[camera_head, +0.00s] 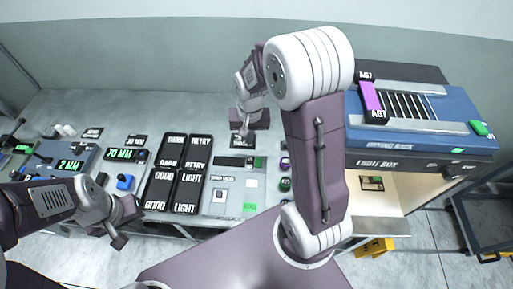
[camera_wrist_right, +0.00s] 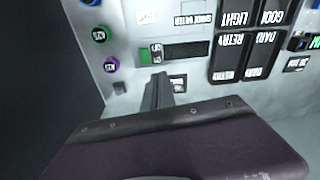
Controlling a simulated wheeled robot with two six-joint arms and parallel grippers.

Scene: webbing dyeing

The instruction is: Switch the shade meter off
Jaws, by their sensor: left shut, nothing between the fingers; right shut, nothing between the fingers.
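The shade meter (camera_head: 236,191) is a grey panel on the bench, with a dark display strip (camera_head: 235,161) near its far edge, a white plate (camera_head: 220,196) on its near left and a green patch (camera_head: 250,203) on its near right. In the right wrist view its label (camera_wrist_right: 188,20) appears upside down above the display strip (camera_wrist_right: 186,48). My right gripper (camera_head: 243,139) is shut and empty by the far edge of the panel; its fingers (camera_wrist_right: 155,92) show below the strip. I cannot tell whether they touch anything. My left gripper (camera_head: 118,236) is shut and empty at the near left, away from the meter.
Black dark/good and retry/light plates (camera_head: 187,175) lie left of the meter. Round coloured buttons (camera_head: 285,184) are to its right. A blue light box (camera_head: 420,125) stands at the right. A blue knob (camera_head: 125,182) and meter displays (camera_head: 70,164) are at the left.

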